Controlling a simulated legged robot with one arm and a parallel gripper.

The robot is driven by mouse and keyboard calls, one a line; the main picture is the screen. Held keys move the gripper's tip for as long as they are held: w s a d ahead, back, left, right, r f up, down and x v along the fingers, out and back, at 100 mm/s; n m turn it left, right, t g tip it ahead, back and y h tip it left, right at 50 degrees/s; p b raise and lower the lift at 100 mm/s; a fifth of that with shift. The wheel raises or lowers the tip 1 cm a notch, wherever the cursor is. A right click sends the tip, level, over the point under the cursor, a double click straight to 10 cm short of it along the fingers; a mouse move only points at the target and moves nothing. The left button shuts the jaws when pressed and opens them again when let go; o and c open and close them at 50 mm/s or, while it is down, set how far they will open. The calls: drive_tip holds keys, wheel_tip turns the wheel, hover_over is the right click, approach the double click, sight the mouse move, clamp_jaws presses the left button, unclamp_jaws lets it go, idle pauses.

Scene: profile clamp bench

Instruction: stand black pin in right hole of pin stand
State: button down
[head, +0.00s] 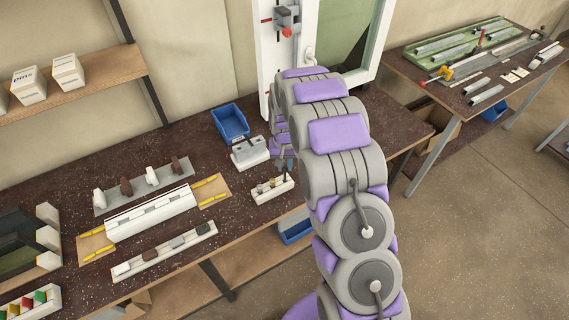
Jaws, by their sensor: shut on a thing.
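My gripper (284,163) points down at the bench's right part, at the end of my grey and purple arm. It is small and partly hidden by the arm. It is shut on a thin dark thing, seemingly the black pin (289,174), close above the right end of a low white block (271,190). Small brass and dark pieces stand on this block. A second pale block (250,153) with dark upright pieces stands just behind. I cannot tell for sure which block is the pin stand. The holes are too small to make out, and whether the pin touches the block is unclear.
A blue bin (230,122) stands behind the blocks. To the left lie a white profile (152,214) between yellow-marked boards, a grey strip with brown and white clamps (126,187), and a long white tray (165,249). A white-framed window stands behind my arm.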

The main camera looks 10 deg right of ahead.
sight(285, 167)
drive_tip(key=shift+f, duration=0.75)
idle(0.4)
drive_tip(key=shift+f, duration=0.7)
drive_tip(key=shift+f, duration=0.3)
drive_tip(key=c, duration=0.9)
unclamp_jaws()
drive_tip(key=shift+r, duration=0.15)
drive_tip(key=shift+r+p, duration=0.8)
drive_tip(key=shift+r, duration=3.05)
